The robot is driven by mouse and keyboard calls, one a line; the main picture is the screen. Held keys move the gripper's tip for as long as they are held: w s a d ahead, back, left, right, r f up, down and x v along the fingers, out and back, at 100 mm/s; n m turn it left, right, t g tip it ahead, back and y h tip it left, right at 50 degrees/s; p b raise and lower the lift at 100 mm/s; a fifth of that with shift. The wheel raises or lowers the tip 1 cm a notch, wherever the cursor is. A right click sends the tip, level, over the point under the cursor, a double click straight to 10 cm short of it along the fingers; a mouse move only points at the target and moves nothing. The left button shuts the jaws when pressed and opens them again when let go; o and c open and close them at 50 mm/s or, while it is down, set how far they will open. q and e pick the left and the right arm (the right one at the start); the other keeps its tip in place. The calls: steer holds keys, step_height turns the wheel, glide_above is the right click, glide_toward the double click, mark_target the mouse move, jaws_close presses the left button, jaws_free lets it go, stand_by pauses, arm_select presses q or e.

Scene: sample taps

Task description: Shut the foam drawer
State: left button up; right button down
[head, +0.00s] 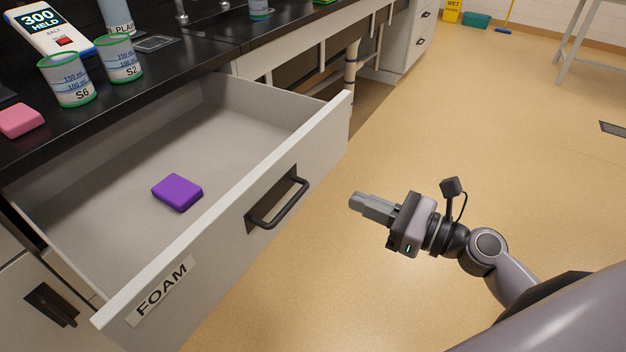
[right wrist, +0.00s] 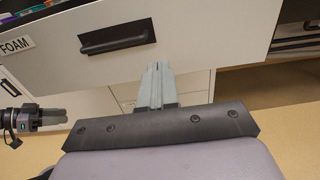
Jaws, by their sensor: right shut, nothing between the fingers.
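The foam drawer (head: 225,240) is pulled far out of the bench, its front labelled FOAM and bearing a dark bar handle (head: 278,203). A purple foam block (head: 177,192) lies on its floor. My right gripper (head: 357,203) is shut and empty, in front of the drawer front and to the right of the handle, apart from it. In the right wrist view its fingers (right wrist: 158,72) point toward the drawer front, just below and right of the handle (right wrist: 117,37). My left gripper (right wrist: 52,118) shows only at the left of that view; its jaw state is unclear.
On the black counter (head: 120,108) stand beakers S6 (head: 68,82) and S2 (head: 122,60), a pink block (head: 20,120) and a device reading 300 HELD (head: 47,30). The floor (head: 480,130) to the right of the drawer is clear.

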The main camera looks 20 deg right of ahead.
arm_select(q)
steer(key=shift+d+r+p, duration=0.1)
steer(key=shift+r+p, duration=0.4)
steer(key=shift+r, duration=0.05)
arm_select(e)
steer(key=x, duration=1)
steer(key=shift+w+a, duration=0.15)
